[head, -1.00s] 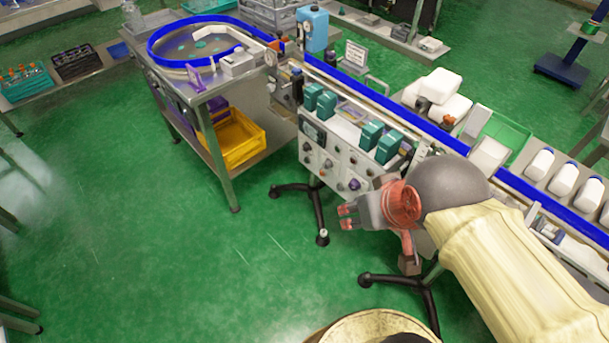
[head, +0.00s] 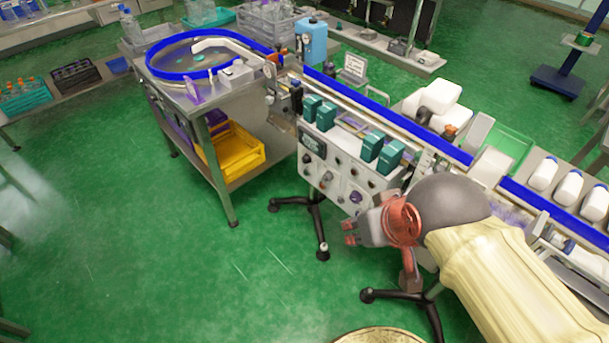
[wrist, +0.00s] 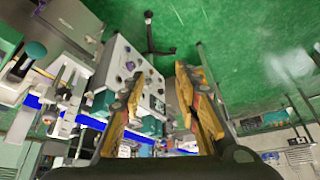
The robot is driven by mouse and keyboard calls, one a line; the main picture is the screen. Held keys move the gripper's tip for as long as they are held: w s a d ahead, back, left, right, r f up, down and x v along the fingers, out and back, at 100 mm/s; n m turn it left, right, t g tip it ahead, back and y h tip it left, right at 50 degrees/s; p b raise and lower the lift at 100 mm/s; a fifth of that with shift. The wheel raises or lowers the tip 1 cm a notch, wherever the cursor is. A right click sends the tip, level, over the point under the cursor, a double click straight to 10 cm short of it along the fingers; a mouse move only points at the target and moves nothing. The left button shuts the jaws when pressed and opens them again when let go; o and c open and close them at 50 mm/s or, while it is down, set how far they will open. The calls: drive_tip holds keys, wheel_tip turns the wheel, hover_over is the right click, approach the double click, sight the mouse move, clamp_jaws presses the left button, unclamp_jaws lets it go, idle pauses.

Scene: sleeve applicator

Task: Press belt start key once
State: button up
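The control panel (head: 345,174) is a pale box face with several knobs and keys, on the front of the belt machine. It also shows in the wrist view (wrist: 127,62), left of and partly behind one finger. I cannot tell which key is the belt start key. My gripper (head: 350,233) is in front of the panel's lower right, apart from it. In the wrist view my gripper (wrist: 155,95) has its two fingers spread with nothing between them. The finger and arm hide part of the panel's right side.
The blue-edged conveyor belt (head: 445,140) runs above the panel, with white bottles (head: 543,174) at right. Teal boxes (head: 373,146) sit above the panel. A turntable cart (head: 228,196) with a yellow bin (head: 236,154) stands left. Black stand feet (head: 380,295) are below. Green floor (head: 150,270) is clear.

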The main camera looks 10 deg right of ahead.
clamp_jaws()
idle(1.4)
